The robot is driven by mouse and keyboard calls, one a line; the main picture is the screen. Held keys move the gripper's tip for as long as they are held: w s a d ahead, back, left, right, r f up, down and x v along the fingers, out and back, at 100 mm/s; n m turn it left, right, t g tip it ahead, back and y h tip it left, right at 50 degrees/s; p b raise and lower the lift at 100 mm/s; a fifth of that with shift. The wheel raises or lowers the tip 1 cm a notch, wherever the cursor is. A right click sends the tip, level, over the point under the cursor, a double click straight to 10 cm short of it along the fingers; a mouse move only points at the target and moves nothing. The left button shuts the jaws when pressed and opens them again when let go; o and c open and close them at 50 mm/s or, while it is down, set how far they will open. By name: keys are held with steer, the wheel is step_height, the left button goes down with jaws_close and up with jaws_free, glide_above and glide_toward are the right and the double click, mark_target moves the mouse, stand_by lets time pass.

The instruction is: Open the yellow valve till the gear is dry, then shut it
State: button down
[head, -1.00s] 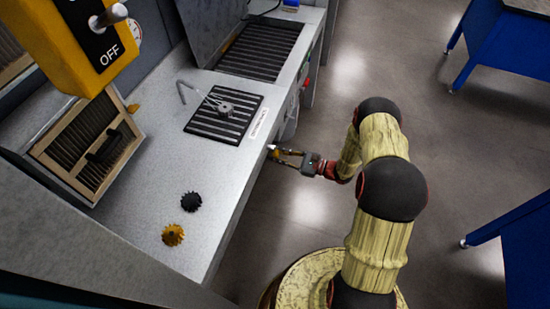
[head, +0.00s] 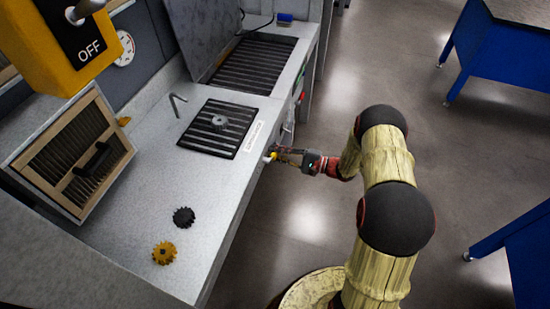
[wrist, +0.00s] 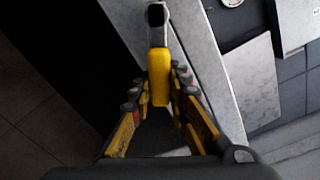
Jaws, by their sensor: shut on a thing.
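The yellow valve handle (wrist: 159,78) lies between the fingers of my gripper (wrist: 160,88) in the wrist view, with a metal fitting at its far end. In the head view the handle (head: 269,157) shows as a small yellow spot at the bench's front face, at the tip of my gripper (head: 280,154). My gripper is shut on it. A grey gear (head: 219,122) lies on the black slatted grate (head: 199,140). A thin bent nozzle pipe (head: 176,103) stands beside the grate, with no streaks coming from it. I cannot tell whether the gear is wet.
A black gear (head: 184,217) and a yellow gear (head: 164,253) lie on the near bench top. A framed filter (head: 75,150) leans at left below a yellow OFF switch box (head: 75,40). Blue tables stand right; the floor between is open.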

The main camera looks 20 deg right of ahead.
steer(key=shift+r+n, duration=0.15)
steer(key=shift+n, duration=0.25)
steer(key=c, duration=1.7)
jaws_free()
steer(key=shift+r, duration=0.1)
